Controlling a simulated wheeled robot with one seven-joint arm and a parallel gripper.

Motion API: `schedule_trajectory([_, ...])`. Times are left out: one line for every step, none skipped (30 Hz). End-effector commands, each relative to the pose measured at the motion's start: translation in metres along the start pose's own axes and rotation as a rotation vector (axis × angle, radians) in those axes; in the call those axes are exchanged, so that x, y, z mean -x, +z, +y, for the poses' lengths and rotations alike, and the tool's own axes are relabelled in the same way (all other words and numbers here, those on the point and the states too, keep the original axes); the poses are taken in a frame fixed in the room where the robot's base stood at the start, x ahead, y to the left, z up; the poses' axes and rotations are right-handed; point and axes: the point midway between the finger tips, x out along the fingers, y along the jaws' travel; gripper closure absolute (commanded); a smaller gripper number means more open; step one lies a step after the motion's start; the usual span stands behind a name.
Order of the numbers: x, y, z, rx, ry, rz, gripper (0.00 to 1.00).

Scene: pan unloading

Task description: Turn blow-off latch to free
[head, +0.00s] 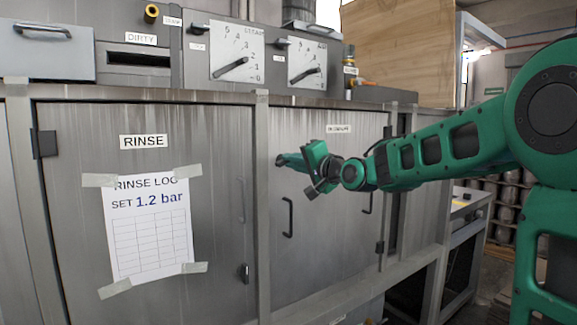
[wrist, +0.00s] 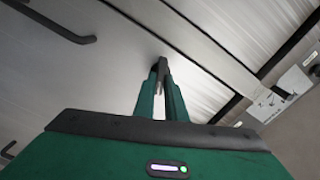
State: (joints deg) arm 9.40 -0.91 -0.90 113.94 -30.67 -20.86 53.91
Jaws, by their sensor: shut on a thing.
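The blow-off door (head: 325,215) is a grey metal panel in the middle of the head view, closed in its frame, with a small, blurred label (head: 338,128) near its top. My gripper (head: 281,160) reaches across it from the right, fingertips at the door's upper left edge. In the wrist view my gripper's green fingers (wrist: 162,75) come together on a small dark piece at the door seam, which I take for the blow-off latch. The fingers cover most of it, so its turn angle cannot be told.
A black handle (head: 288,217) is below my gripper. The rinse door (head: 75,220) at left carries a taped log sheet (head: 150,240) and a dark latch (head: 244,272). Two dials (head: 237,55) (head: 307,66) sit above. My arm fills the right side.

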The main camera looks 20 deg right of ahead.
Motion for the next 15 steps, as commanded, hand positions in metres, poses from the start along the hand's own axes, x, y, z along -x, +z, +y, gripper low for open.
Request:
schedule_trajectory([0.0002, -0.0008, 0.0023, -0.042, 0.004, 0.002, 1.00])
schedule_trajectory([0.0002, -0.0009, 0.0025, -0.069, 0.004, 0.002, 1.00])
schedule_trajectory([0.0002, -0.0010, 0.0029, -0.103, 0.004, 0.002, 1.00])
schedule_trajectory([0.0002, -0.0010, 0.0031, -0.128, 0.004, 0.002, 1.00])
schedule_trajectory([0.0002, -0.0010, 0.0034, -0.153, 0.004, 0.003, 1.00])
schedule_trajectory([0.0002, -0.0010, 0.0037, -0.184, 0.004, 0.003, 1.00])
schedule_trajectory([0.0002, -0.0010, 0.0039, -0.207, 0.005, 0.003, 1.00])
schedule_trajectory([0.0002, -0.0010, 0.0041, -0.228, 0.005, 0.003, 1.00])
schedule_trajectory([0.0002, -0.0010, 0.0044, -0.255, 0.005, 0.003, 1.00])
schedule_trajectory([0.0002, -0.0010, 0.0046, -0.274, 0.005, 0.003, 1.00])
schedule_trajectory([0.0002, -0.0010, 0.0048, -0.292, 0.005, 0.003, 1.00])
schedule_trajectory([0.0002, -0.0009, 0.0050, -0.314, 0.005, 0.003, 1.00])
schedule_trajectory([0.0002, -0.0009, 0.0052, -0.330, 0.006, 0.003, 1.00])
schedule_trajectory([0.0002, -0.0009, 0.0054, -0.344, 0.006, 0.004, 1.00])
schedule_trajectory([0.0002, -0.0009, 0.0056, -0.362, 0.006, 0.004, 1.00])
